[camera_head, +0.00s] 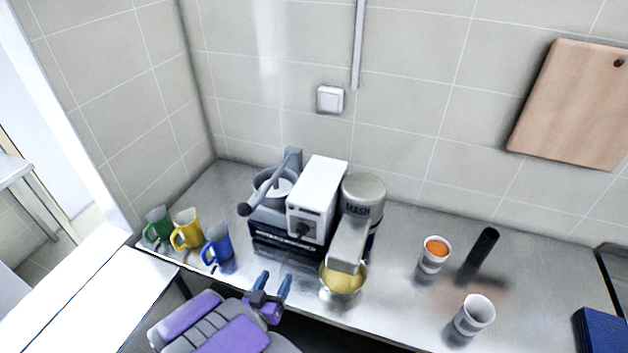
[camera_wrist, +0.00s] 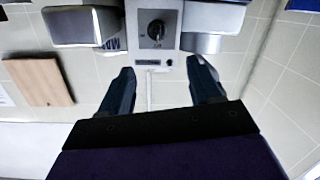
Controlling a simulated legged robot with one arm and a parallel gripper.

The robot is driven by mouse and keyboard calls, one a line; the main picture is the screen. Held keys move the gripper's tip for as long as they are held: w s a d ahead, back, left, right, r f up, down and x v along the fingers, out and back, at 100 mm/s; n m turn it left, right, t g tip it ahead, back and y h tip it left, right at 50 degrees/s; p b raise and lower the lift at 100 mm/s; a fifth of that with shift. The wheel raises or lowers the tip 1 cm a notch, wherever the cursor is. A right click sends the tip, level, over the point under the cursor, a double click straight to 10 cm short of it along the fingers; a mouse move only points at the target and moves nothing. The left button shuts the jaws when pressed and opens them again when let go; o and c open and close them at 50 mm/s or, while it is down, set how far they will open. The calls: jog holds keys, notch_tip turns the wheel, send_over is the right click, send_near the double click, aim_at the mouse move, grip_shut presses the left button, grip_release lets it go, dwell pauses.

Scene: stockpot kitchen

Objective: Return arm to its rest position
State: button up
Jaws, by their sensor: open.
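My gripper (camera_head: 271,284) is open and empty, in front of the counter near its front edge. Its two dark blue fingers are spread apart in the wrist view (camera_wrist: 160,92), with nothing between them. Beyond the fingers in that view is the white control box (camera_wrist: 154,32) of a machine with a black knob. In the head view the machine (camera_head: 318,184) stands on the counter behind my gripper. A metal bowl (camera_head: 342,294) with yellow contents sits under its spout, to the right of my gripper.
Blue (camera_head: 219,248), yellow (camera_head: 187,230) and green (camera_head: 157,226) mugs stand left. At right are a white cup with orange contents (camera_head: 434,262), a dark upright cylinder (camera_head: 478,256), a white cup (camera_head: 473,316) and a blue item (camera_head: 602,331). A cutting board (camera_head: 575,105) hangs on the wall.

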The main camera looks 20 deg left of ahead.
jog(key=w+d+r+m+g+y+b, duration=0.1)
jog(key=w+d+r+g+y+b, duration=0.1)
jog(key=w+r+g+y+b, duration=0.5)
jog(key=s+d+r+g+h, duration=0.2)
jog(key=s+d+g, duration=0.1)
jog(key=s+d, duration=0.7)
jog(key=s+d+r+g+h+b, duration=0.1)
jog(key=s+d+g, duration=0.3)
jog(key=s+d, duration=0.7)
jog(key=s+d+r+m+g+h+b, duration=0.1)
jog(key=s+d+r+g+h, duration=0.2)
jog(key=s+d, duration=0.8)
jog(key=d+g, duration=0.1)
jog(key=d, duration=0.2)
jog(key=shift+d, duration=0.25)
jog(key=shift+w+r, duration=0.1)
